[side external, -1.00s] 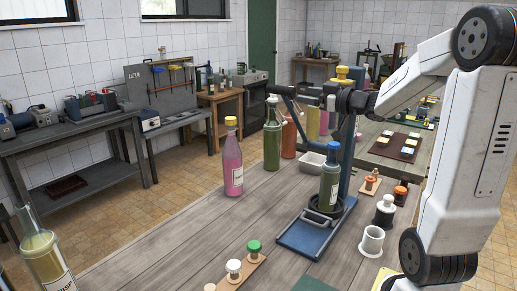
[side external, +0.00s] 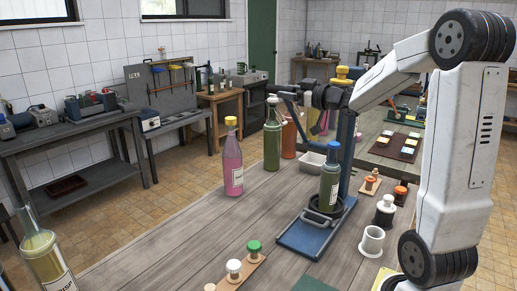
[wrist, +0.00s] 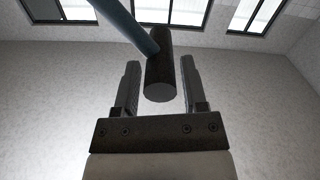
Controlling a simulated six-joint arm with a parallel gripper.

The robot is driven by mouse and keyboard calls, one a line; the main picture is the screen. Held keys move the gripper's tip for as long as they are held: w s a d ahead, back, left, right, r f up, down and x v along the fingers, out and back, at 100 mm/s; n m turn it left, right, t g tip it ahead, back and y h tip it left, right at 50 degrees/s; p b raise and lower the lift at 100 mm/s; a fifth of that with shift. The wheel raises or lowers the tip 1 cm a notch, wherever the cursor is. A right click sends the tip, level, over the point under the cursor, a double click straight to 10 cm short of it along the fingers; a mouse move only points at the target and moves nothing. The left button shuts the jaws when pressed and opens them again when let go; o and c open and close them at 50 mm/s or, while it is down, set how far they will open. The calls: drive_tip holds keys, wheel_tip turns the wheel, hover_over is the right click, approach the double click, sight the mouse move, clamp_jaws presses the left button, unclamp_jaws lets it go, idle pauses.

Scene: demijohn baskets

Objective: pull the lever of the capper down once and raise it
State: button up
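The capper has a blue base (side external: 312,238) and an upright blue column (side external: 347,150), with a yellow cap-like part at the top. A green bottle with a blue neck (side external: 329,187) stands upright in it. The capper's lever is raised; its dark cylindrical handle (wrist: 160,72) sits on a blue rod (wrist: 125,22) in the wrist view. My gripper (side external: 297,95) is at the lever's end in the side view. In the wrist view my gripper (wrist: 159,66) is open, its fingers on either side of the handle with gaps showing. The side view partly hides the handle behind the fingers.
A pink bottle (side external: 232,165), a dark green bottle (side external: 272,140) and an orange bottle (side external: 289,138) stand left of the capper. A white tray (side external: 311,163) is behind it. A white mug (side external: 372,241) and stoppers are to the right.

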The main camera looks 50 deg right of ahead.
clamp_jaws()
idle(1.2)
